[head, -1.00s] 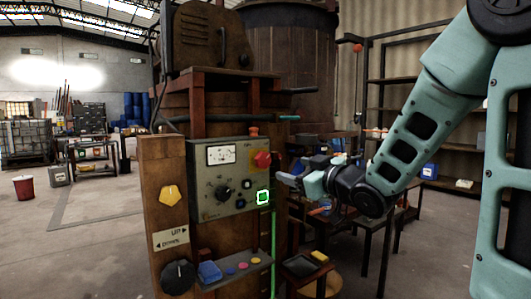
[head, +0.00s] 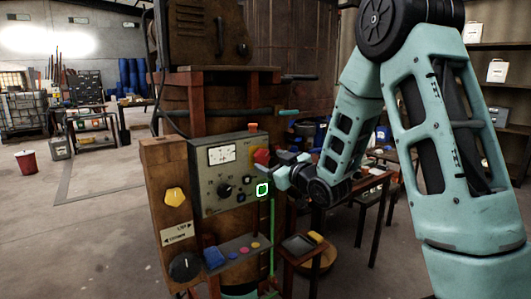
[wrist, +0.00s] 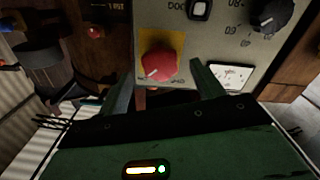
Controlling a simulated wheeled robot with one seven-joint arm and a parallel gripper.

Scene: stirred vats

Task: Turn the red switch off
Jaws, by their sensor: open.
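The red switch (head: 261,156) is a red knob at the upper right of the grey control panel (head: 208,180). In the wrist view the red switch (wrist: 158,66) sits on a yellow plate, with a pale mark on its face. My gripper (head: 270,165) is right at the panel's right side, close to the switch. In the wrist view my gripper (wrist: 160,82) has its two fingers apart, one to each side of the switch's lower part. Whether the fingers touch the switch cannot be told.
The panel also has a meter (head: 222,154) and a black dial (head: 224,190). A wooden post with a yellow knob (head: 175,197) stands left. Below is a shelf with coloured buttons (head: 240,250). A table (head: 365,184) stands behind my arm; open floor lies left.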

